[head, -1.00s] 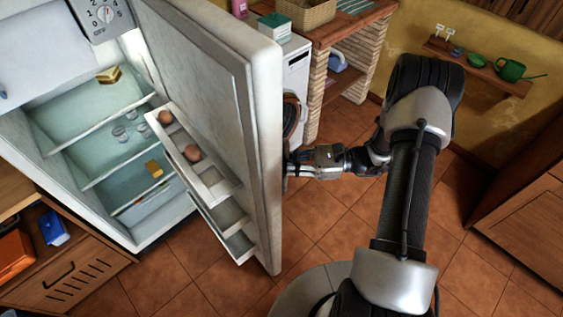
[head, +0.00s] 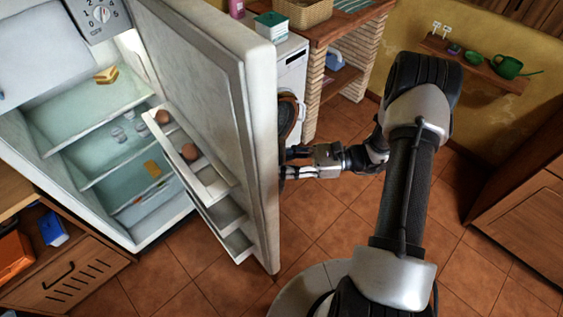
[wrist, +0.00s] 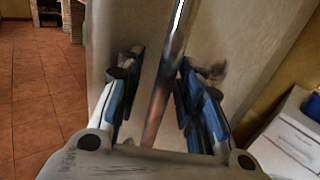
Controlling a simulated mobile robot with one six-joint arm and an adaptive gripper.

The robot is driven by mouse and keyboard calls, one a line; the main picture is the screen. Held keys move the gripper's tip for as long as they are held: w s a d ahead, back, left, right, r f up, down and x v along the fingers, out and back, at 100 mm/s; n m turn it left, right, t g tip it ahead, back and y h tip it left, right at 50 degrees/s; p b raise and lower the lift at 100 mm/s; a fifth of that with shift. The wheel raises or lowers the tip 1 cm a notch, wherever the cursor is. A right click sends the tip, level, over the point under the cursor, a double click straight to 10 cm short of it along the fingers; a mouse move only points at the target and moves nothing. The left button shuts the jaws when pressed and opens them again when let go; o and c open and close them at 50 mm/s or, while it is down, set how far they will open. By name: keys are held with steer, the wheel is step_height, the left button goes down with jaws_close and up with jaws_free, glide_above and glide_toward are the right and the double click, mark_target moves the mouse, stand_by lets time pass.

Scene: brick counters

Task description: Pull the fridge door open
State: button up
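The white fridge door (head: 258,150) stands open at a wide angle, with eggs in its inner shelf, and the lit fridge interior (head: 85,110) shows at the left. My gripper (head: 290,163) is at the outer face of the door, its tips partly hidden behind the door edge in the head view. In the wrist view, the long metal door handle (wrist: 169,60) runs between the two fingers of my gripper (wrist: 158,75). The fingers are apart, with a visible gap to the left of the handle. The right finger is close to the handle; contact is unclear.
A white washing machine (head: 291,75) stands behind the door, beside a brick counter (head: 345,60). A wooden wall shelf (head: 470,62) holds a green watering can (head: 507,67). A wooden cabinet (head: 525,215) is at the right. Tiled floor (head: 325,225) is clear around the door.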

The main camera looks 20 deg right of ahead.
steer(key=s+d, duration=0.2)
steer(key=d, duration=0.9)
steer(key=shift+s+d, duration=0.15)
steer(key=shift+d, duration=0.25)
